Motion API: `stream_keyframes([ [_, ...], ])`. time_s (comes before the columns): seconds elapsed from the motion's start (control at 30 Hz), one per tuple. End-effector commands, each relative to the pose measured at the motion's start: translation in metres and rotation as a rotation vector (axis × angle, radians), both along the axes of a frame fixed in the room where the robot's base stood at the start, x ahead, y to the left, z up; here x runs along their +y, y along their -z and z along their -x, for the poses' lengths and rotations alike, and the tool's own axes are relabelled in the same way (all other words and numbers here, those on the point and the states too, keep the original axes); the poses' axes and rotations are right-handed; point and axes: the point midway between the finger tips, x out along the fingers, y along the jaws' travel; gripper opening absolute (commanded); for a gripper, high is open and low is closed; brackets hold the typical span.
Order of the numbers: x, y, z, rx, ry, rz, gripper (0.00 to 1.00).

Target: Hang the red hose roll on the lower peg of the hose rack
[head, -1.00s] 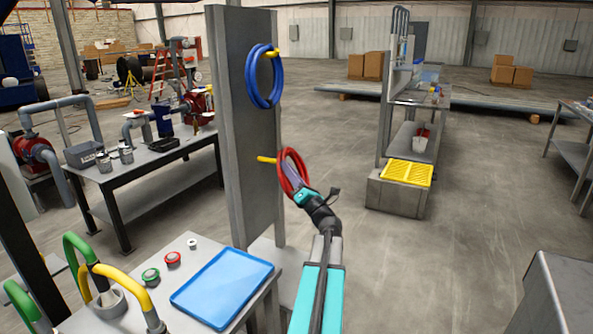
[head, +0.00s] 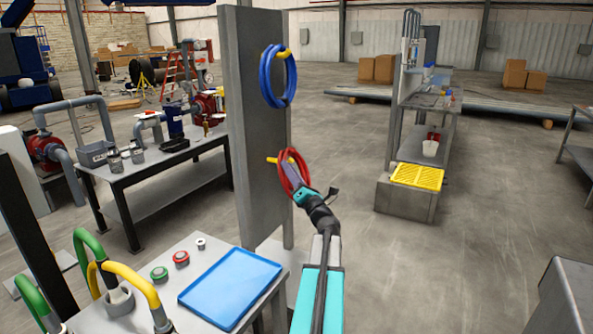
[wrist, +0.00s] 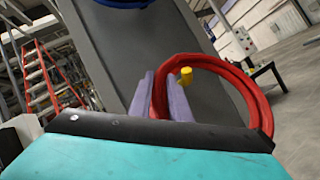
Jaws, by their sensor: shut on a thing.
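My gripper (head: 294,177) is shut on the red hose roll (head: 306,166), a coiled ring held upright beside the grey rack post. The lower peg (head: 271,160) is a short yellow rod on the post, level with the upper part of the roll. In the wrist view the roll (wrist: 263,102) spreads to the right of my grey-purple fingers (wrist: 166,92). The yellow peg tip (wrist: 186,74) shows within the ring's outline, near its upper left. I cannot tell whether the peg passes through the ring. The fingers hide part of the roll.
A blue hose roll (head: 266,87) hangs on the upper yellow peg (head: 284,54) of the rack post (head: 245,125). Below are a blue tray (head: 230,288) and a table with green and yellow hoses. Open floor (head: 345,140) lies right of the rack.

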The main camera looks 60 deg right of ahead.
Motion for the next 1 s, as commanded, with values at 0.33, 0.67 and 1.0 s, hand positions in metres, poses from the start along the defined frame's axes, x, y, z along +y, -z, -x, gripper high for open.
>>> stream_keyframes([
  [0.33,0.000,0.000,-0.013,-0.002,-0.001,0.002,0.00],
  [0.67,0.000,0.004,-0.025,-0.001,-0.002,0.002,0.00],
  [1.0,0.000,0.009,-0.031,-0.002,-0.001,0.002,0.00],
])
